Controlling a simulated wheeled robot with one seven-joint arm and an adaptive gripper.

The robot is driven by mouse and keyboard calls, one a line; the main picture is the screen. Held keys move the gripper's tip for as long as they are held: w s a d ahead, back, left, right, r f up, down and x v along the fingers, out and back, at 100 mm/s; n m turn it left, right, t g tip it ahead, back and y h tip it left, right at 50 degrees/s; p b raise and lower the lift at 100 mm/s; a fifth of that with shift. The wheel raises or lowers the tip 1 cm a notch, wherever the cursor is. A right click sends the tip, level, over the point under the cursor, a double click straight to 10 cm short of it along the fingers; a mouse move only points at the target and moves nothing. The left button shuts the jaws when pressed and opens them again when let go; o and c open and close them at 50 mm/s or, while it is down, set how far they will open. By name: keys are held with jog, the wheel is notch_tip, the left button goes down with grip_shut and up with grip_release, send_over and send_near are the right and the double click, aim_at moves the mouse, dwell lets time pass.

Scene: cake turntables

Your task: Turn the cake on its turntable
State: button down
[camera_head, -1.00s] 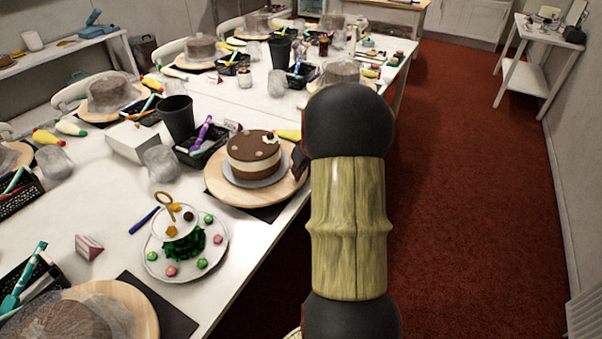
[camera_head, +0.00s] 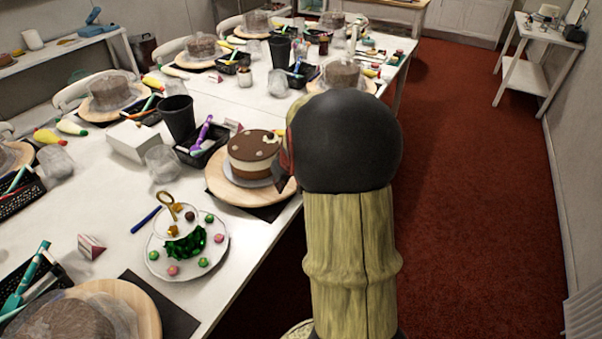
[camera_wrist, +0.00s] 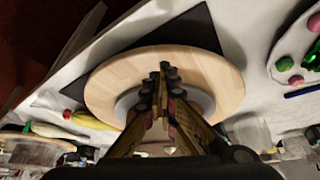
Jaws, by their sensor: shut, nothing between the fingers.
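The cake (camera_head: 252,152), brown on top with a pale middle band, sits on a round grey board on a wooden turntable (camera_head: 228,190) near the table's right edge. In the wrist view the wooden turntable (camera_wrist: 215,68) lies under my gripper (camera_wrist: 167,72), with part of the grey board (camera_wrist: 203,101) beside the fingers. My gripper is shut and empty, its fingertips over the turntable's wooden rim area. Whether they touch the wood I cannot tell. In the head view my arm hides most of the gripper and the right side of the turntable. The cake is largely hidden in the wrist view.
A plate with a stand and colourful sweets (camera_head: 187,250) stands in front of the turntable. A black tool basket (camera_head: 202,143) and a black cup (camera_head: 178,117) stand behind left. A dark mat (camera_head: 268,211) lies under the turntable. Red floor is open to the right.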

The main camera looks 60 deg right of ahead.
aim_at(271, 194)
jog(key=w+a+p, duration=0.5)
jog(key=w+a, duration=0.2)
jog(key=shift+w+r+p, duration=0.1)
jog(key=shift+w+p, duration=0.2)
jog(key=shift+p, duration=0.1)
jog(key=shift+a, duration=0.1)
jog(key=shift+f, duration=0.25)
jog(key=shift+f+b, duration=1.35)
jog(key=shift+b, duration=0.05)
jog(key=shift+s+d+r+b, duration=0.1)
jog(key=shift+s+d+b, duration=2.25)
jog(key=shift+s+d, duration=0.3)
jog(key=shift+d, duration=0.1)
